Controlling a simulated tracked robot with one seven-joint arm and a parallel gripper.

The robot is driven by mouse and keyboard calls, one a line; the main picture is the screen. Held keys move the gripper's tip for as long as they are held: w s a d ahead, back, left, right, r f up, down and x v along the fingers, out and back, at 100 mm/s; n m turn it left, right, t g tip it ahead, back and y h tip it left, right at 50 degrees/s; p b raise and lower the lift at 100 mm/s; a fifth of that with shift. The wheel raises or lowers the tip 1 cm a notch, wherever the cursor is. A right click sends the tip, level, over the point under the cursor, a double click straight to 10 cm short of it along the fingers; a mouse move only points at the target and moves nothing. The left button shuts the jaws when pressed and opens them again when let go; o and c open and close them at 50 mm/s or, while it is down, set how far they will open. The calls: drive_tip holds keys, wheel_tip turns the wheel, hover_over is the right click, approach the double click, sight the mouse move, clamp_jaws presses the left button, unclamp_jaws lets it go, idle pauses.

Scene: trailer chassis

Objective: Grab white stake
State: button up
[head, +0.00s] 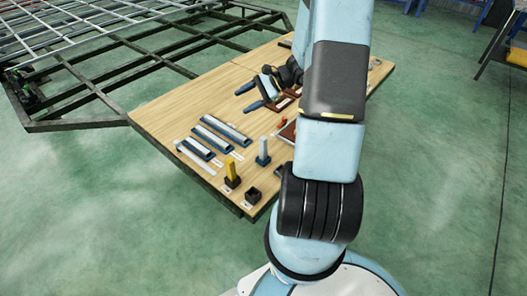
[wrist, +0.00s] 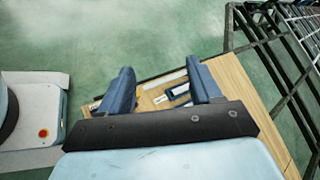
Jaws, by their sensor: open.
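The white stake (head: 263,147) stands upright in a dark blue base (head: 263,161) near the front right of the wooden table in the head view. I cannot make it out in the wrist view. My gripper (head: 241,100) is open, with two blue fingers above the table, farther back than the stake and apart from it. In the wrist view my gripper (wrist: 159,70) shows nothing held between its fingers.
A yellow stake (head: 231,169) stands in a dark base left of the white one. An empty dark holder (head: 253,195) sits by the table's front corner. Several long bars (head: 212,138) lie to the left. A metal chassis frame (head: 90,80) stands behind the table (head: 160,115).

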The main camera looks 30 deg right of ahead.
drive_tip(key=w+d+f+m+t, duration=0.2)
drive_tip(key=d+f+m+t, duration=0.55)
drive_tip(key=f, duration=0.75)
drive_tip(key=m+t+h, duration=0.3)
drive_tip(key=m+h, duration=0.3)
drive_tip(key=m, duration=0.3)
approach(260, 140)
drive_tip(key=x, duration=0.4)
drive_tip(key=d+f+x, duration=0.1)
drive_tip(key=x, duration=0.6)
drive_tip(key=shift+w+d+f, duration=0.2)
drive_tip(key=shift+w+f, duration=0.2)
drive_tip(key=shift+f, duration=0.05)
drive_tip(key=shift+c, duration=0.2)
clamp_jaws()
